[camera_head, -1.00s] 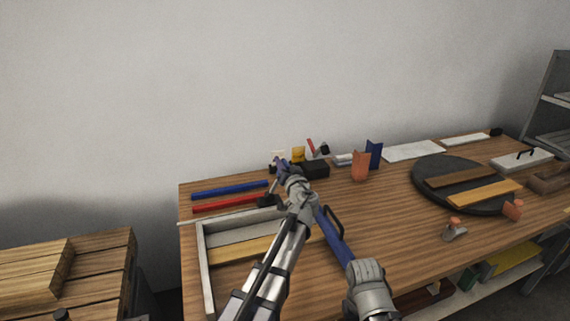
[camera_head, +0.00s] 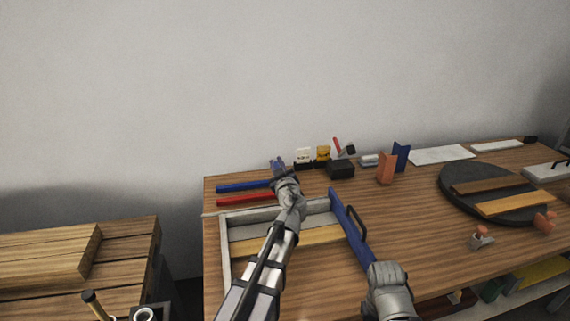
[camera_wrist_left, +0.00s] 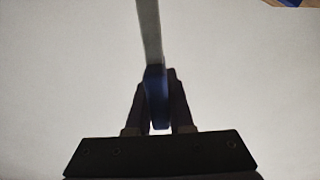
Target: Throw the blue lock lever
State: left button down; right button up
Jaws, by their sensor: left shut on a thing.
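My left gripper (camera_head: 278,166) reaches over the bench's back left part, with the wall behind it. In the left wrist view its dark fingers are shut on a blue piece (camera_wrist_left: 155,95), from which a flat grey bar (camera_wrist_left: 149,35) runs up out of the picture. In the head view this held piece is too small to make out, and I cannot tell what it is joined to. A longer blue bar (camera_head: 350,228) with a black handle slants by the frame's right side. A grey rounded part (camera_head: 388,285), seemingly my right wrist, covers its near end; that gripper's jaws are hidden.
A pale frame (camera_head: 226,262) lies on the wooden bench (camera_head: 420,220). Blue (camera_head: 240,187) and red (camera_head: 243,199) strips lie behind it. A black box (camera_head: 340,170), an orange block (camera_head: 386,168) and a dark round plate (camera_head: 455,205) stand to the right.

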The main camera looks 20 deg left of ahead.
pick_arm(q)
jog(key=shift+s+a+f+n+b, duration=0.2)
jog(key=shift+s+a+f+n, duration=0.15)
jog(key=shift+n, duration=0.2)
jog(key=shift+s+a+f+n+b, duration=0.25)
jog(key=shift+a+n, duration=0.15)
jog(key=shift+n, duration=0.15)
jog(key=c, duration=0.8)
grip_release()
jog(key=shift+a, duration=0.1)
jog(key=v, duration=0.7)
jog(key=shift+s+d, duration=0.25)
jog(key=shift+s, duration=0.1)
